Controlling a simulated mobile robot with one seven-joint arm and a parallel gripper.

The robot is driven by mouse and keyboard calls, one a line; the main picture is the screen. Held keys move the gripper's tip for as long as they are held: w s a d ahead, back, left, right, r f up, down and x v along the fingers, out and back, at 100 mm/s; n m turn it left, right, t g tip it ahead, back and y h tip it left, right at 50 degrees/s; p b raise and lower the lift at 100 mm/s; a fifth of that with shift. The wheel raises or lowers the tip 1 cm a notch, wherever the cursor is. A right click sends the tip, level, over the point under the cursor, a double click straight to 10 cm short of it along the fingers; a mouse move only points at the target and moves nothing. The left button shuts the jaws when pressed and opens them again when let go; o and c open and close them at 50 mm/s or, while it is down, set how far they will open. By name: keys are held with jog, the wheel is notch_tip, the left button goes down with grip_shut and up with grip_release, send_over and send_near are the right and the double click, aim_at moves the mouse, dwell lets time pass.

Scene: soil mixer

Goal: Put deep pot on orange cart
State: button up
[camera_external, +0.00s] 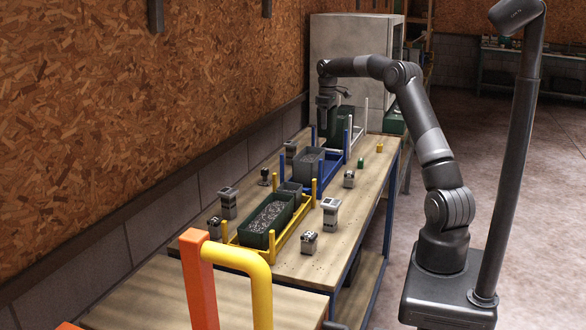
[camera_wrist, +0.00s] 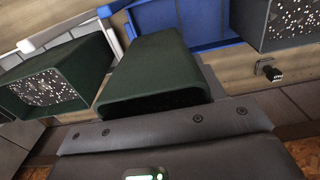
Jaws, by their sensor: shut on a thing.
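A dark green deep pot (camera_wrist: 155,70) is in the middle of the wrist view, its near rim close to my gripper. In the external view my gripper (camera_external: 327,108) points down at the far end of the long table, shut on this pot; the fingertips are hard to make out. The pot looks tilted in the wrist view, and its inside is dark.
Another soil-filled green pot (camera_wrist: 60,80) is left in the wrist view. Small grey devices (camera_external: 330,212) line the table. An orange post (camera_external: 199,280) fills the foreground.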

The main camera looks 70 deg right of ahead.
notch_tip(320, 180, up, 3)
jog(key=shift+r, duration=0.15)
jog(key=shift+w+a+r, duration=0.15)
jog(key=shift+w+a, duration=0.3)
jog(key=shift+a, duration=0.05)
jog(key=w+a+n, duration=0.2)
jog(key=w+a, duration=0.4)
jog(key=a, duration=0.3)
jog(key=w+a+n, duration=0.2)
jog(key=w+a, duration=0.4)
jog(key=a, duration=0.3)
jog(key=w+a+n, duration=0.3)
jog(key=a, duration=1)
jog(key=w+a+n, duration=0.3)
jog(key=w+a, duration=0.1)
jog(key=a, duration=0.9)
jog(key=n, duration=0.8)
send_over(177, 316)
notch_tip(177, 316, down, 12)
jog(key=shift+f, duration=2.05)
